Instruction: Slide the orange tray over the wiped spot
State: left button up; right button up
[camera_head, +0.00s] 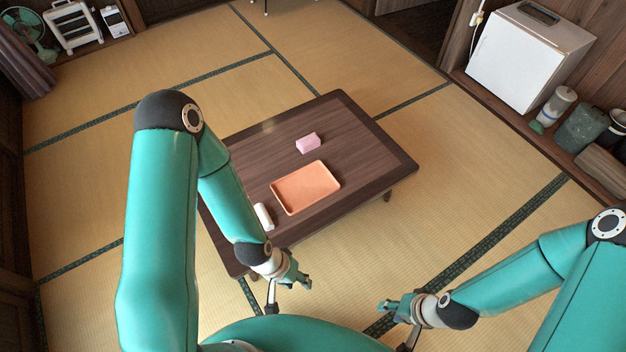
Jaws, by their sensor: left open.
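The orange tray (306,186) lies flat on the low dark wooden table (262,158), close to its near right edge. It looks empty. I cannot make out a wiped spot on the table top. My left gripper (288,290) is open and empty off the table's near edge, below the tray in the picture. My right gripper (392,318) is over the tatami at the lower right, away from the table. Its fingers are too small to tell whether they are open or shut. Neither gripper touches the tray.
A pink block (308,143) sits on the table beyond the tray. A white fridge (530,55) and several containers stand at the right wall. The tatami right of the table is clear.

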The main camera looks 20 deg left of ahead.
aim_at(299, 190)
jog(key=u, duration=0.2)
jog(key=i, duration=0.65)
jog(key=u, duration=0.4)
jog(key=k, duration=0.5)
jog(key=z, duration=0.4)
jog(key=i, duration=0.45)
jog(key=u, duration=0.35)
